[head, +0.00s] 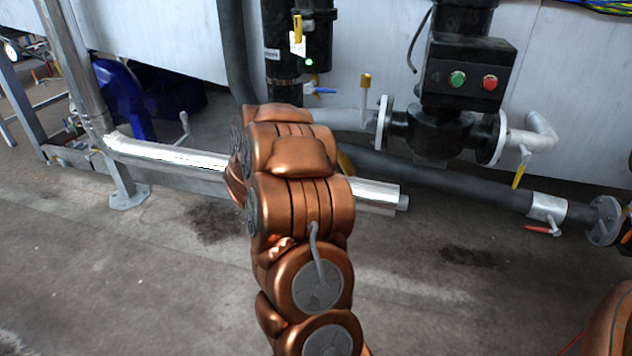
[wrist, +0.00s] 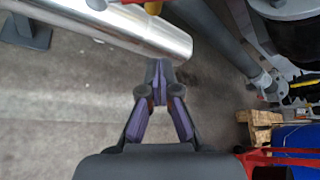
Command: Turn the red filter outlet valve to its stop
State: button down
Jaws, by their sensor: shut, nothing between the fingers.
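A small red lever handle (head: 538,229) sits low on the dark pipe at the right in the head view. I cannot tell for sure that it is the filter outlet valve. In the wrist view a sliver of something red (wrist: 130,2) shows at the top edge, above the shiny pipe; most of it is cut off. My gripper (wrist: 157,75) is shut and empty, its fingertips just below the end of the shiny pipe in the picture. I cannot tell whether they touch it. In the head view my arm hides the gripper.
The shiny metal pipe (head: 180,153) runs low across the head view, partly behind my arm. A black box (head: 470,75) with green and red buttons stands above a flanged pipe. A yellow handle (head: 521,168) and blue handle (head: 320,91) stick out. A wooden pallet (wrist: 258,120) shows at right. Front floor is clear.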

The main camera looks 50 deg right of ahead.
jog(key=b+x, duration=0.3)
jog(key=x, duration=0.5)
jog(key=shift+w+r, duration=1.4)
jog(key=shift+r, duration=0.1)
jog(key=shift+w+r+n+p, duration=0.1)
jog(key=shift+n+p, duration=0.2)
jog(key=shift+p, duration=0.05)
